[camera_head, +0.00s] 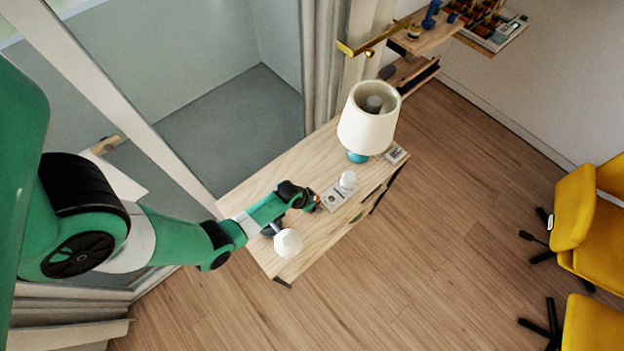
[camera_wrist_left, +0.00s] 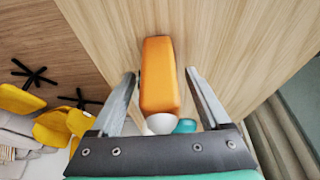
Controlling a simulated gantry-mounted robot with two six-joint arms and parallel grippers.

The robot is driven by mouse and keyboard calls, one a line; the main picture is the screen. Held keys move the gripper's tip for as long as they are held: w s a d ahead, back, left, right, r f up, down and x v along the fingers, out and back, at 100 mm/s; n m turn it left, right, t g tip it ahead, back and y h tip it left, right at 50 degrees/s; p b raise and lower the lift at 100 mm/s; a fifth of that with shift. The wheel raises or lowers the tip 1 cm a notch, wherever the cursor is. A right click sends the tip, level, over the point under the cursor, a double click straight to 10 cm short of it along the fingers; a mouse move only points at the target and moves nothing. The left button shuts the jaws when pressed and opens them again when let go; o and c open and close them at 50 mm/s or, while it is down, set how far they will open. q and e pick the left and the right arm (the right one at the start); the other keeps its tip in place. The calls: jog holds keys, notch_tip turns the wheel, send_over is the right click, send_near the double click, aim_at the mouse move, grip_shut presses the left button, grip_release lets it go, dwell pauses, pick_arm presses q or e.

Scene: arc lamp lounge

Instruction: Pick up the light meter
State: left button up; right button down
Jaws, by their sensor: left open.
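In the left wrist view, the light meter (camera_wrist_left: 160,75) appears as an orange block with rounded edges over the pale wood. A white rounded part (camera_wrist_left: 160,123) shows at its lower end; I cannot tell if it belongs to it. My left gripper (camera_wrist_left: 160,73) is open, with one finger on each side of the orange block and a gap visible on both sides. In the head view, my left gripper (camera_head: 312,202) is low over the wooden cabinet top (camera_head: 290,180), and only a speck of orange shows there. My right gripper is not in view.
A cream-shaded lamp (camera_head: 367,122) with a teal base stands beyond the gripper. A white rounded item (camera_head: 348,180) and a pale square plate (camera_head: 333,198) are close by. Another white rounded item (camera_head: 288,242) is near the front edge. Yellow chairs (camera_head: 580,225) stand right.

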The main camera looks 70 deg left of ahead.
pick_arm(q)
grip_shut()
dwell(0.3)
notch_tip(320, 180, up, 11)
jog(key=p, duration=0.9)
jog(key=shift+f+p, duration=0.2)
jog(key=shift+p, duration=0.2)
